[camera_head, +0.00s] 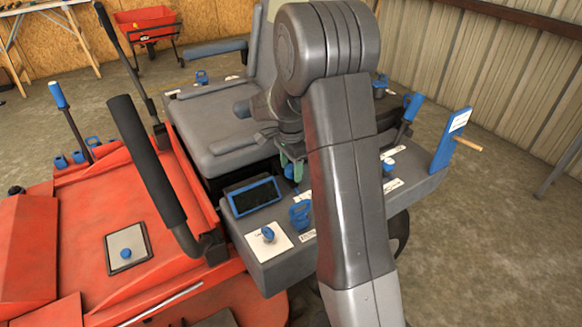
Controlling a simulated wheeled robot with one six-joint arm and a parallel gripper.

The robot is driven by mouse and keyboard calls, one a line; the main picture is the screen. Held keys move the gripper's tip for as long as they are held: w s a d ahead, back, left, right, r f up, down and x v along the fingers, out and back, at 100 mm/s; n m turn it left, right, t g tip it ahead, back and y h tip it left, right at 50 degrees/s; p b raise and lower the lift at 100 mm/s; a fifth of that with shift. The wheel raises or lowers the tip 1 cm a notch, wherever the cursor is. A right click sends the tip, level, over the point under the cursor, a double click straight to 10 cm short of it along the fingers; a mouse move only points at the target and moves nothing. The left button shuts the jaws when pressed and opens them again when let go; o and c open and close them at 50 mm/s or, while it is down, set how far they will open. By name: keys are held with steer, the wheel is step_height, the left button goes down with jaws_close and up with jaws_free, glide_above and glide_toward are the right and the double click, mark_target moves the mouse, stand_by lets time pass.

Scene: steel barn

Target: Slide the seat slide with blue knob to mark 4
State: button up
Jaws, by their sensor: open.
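My gripper (291,166) hangs over the console near the front right corner of the grey seat (222,143). Its greenish fingertips point down and are open; the arm hides part of them. A small blue part (288,171) shows at the fingertips, partly hidden, and I cannot tell whether they touch it. Blue knobs stand on the grey console: one on a white label plate (267,234) at the front, and one right of my arm (388,164). I cannot tell which is the seat slide's knob, and no mark numbers are readable.
A dark screen (254,196) with a blue frame sits left of the gripper. A blue-handled lever (411,107) and a blue upright panel (450,140) stand right of my arm. A black-gripped bar (147,165) rises from the red body at left. My arm hides the console's middle.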

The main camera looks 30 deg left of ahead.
jaws_close()
steer(key=w+d+p, duration=0.1)
steer(key=w, duration=0.1)
steer(key=w+d, duration=0.2)
steer(key=w, duration=0.1)
steer(key=w+d+p, duration=0.1)
steer(key=w, duration=0.2)
steer(key=shift+w+d+r+p, duration=0.1)
steer(key=shift+w+d+p, duration=0.1)
steer(key=shift+p, duration=0.15)
jaws_free()
steer(key=shift+w, duration=0.15)
step_height(320, 180, up, 14)
steer(key=p, duration=0.2)
